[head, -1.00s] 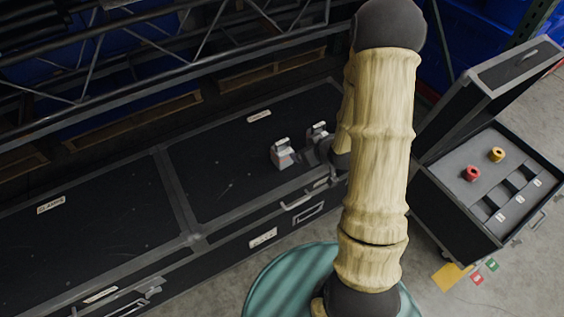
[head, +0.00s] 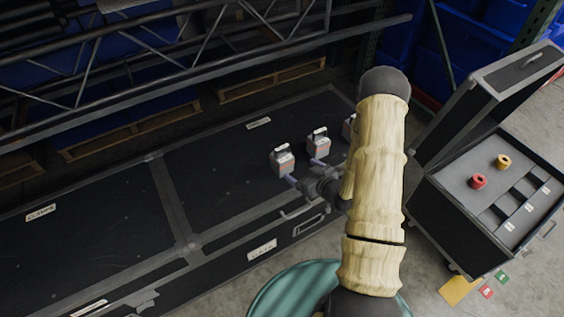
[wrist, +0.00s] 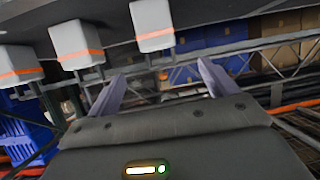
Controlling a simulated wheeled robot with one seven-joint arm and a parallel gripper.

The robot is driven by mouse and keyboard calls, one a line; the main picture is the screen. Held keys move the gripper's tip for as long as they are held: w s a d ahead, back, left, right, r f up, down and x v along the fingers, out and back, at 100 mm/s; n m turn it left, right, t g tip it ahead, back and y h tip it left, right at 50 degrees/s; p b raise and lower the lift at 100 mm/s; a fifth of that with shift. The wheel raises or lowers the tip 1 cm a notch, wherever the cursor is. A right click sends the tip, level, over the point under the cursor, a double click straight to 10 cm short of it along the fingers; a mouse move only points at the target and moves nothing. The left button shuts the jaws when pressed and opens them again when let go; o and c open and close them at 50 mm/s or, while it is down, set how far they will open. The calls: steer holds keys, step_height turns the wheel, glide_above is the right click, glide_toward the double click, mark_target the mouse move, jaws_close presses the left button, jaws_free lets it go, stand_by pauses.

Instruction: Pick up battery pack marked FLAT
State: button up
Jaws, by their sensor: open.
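Three pale grey battery packs with dark handles and orange stripes stand in a row on the black case lid in the head view: a left pack (head: 282,162), a middle pack (head: 318,144) and a right pack (head: 348,128), partly hidden by my arm. The wrist view shows three packs (wrist: 20,65), (wrist: 76,45), (wrist: 152,24) along its upper left, tilted. I cannot read FLAT on any of them. My gripper (head: 314,176) is open and empty, low beside the left and middle packs on their front side. Its fingers (wrist: 161,70) show apart in the wrist view.
The long black case (head: 230,190) has metal edges and front handles. An open case (head: 450,205) at right holds a red roll (head: 479,182), a yellow roll (head: 503,162) and labelled slots. A metal truss (head: 300,45) runs behind. Coloured cards (head: 460,290) lie on the floor.

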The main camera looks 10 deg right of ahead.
mark_target(285, 159)
steer(key=x, duration=1)
steer(key=shift+w+a+f, duration=0.1)
steer(key=shift+w, duration=0.1)
steer(key=x, duration=0.5)
steer(key=shift+f+p, duration=0.1)
steer(key=shift+p, duration=0.2)
steer(key=shift+c, duration=0.3)
steer(key=shift+w, duration=0.1)
steer(key=c, duration=1.7)
steer(key=shift+o, duration=0.2)
